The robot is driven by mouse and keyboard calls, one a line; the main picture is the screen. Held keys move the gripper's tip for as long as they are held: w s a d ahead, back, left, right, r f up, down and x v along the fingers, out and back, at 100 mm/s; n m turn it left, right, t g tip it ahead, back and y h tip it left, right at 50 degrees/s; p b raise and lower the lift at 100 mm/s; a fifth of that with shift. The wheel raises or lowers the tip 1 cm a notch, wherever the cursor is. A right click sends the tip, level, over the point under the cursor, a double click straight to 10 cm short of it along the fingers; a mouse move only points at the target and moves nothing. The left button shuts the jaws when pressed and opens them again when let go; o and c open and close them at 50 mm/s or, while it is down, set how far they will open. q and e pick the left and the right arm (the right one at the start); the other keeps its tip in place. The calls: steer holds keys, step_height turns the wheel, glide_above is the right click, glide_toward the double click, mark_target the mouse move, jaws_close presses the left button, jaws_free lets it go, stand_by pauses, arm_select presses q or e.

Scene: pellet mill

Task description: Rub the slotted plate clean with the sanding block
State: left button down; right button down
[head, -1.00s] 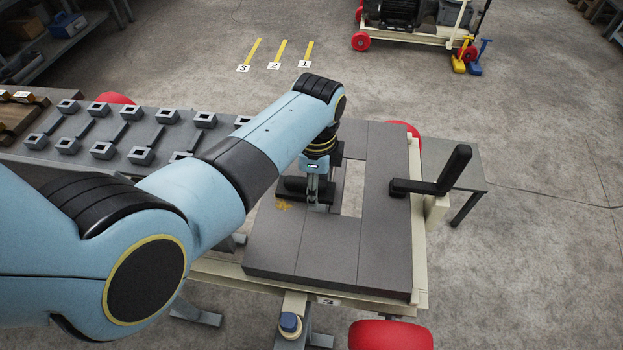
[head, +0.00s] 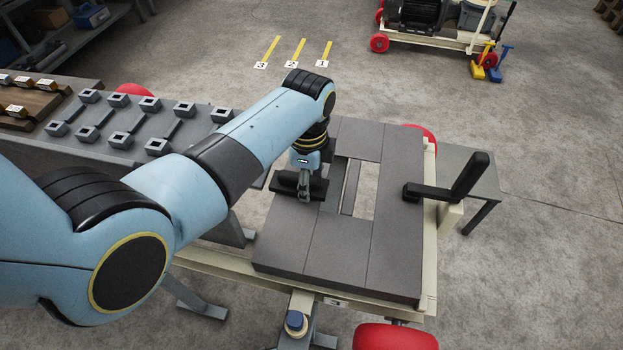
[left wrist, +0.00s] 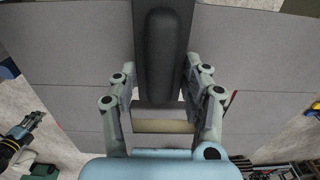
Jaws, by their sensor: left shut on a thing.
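The slotted plate (head: 395,205) is a flat grey plate with a rectangular opening, lying on a cream wheeled frame. It fills much of the left wrist view (left wrist: 65,65). My left gripper (head: 304,196) is shut on the dark sanding block (head: 285,182), over the plate's left part, left of the opening. In the left wrist view the block's long rounded grip (left wrist: 163,55) lies between the fingers of the gripper (left wrist: 162,88). The block looks down at the plate; its contact face is hidden. No orange mark shows on the visible plate surface.
A black L-shaped part (head: 455,182) rises at the plate's right edge. A grey bench with several square sockets (head: 157,146) stands to the left. A blue-topped knob (head: 295,321) sits in front. Another cart (head: 430,35) stands at the back, beyond open floor.

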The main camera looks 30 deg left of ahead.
mark_target(327, 189)
arm_select(q)
steer(key=shift+w+d, duration=0.25)
steer(key=shift+d, duration=0.8)
steer(key=shift+w+d, duration=0.2)
steer(key=shift+d, duration=0.8)
steer(key=shift+a, duration=0.1)
steer(key=shift+s+a, duration=0.25)
steer(key=shift+a, duration=0.75)
steer(key=shift+s+a, duration=0.25)
steer(key=shift+a, duration=0.7)
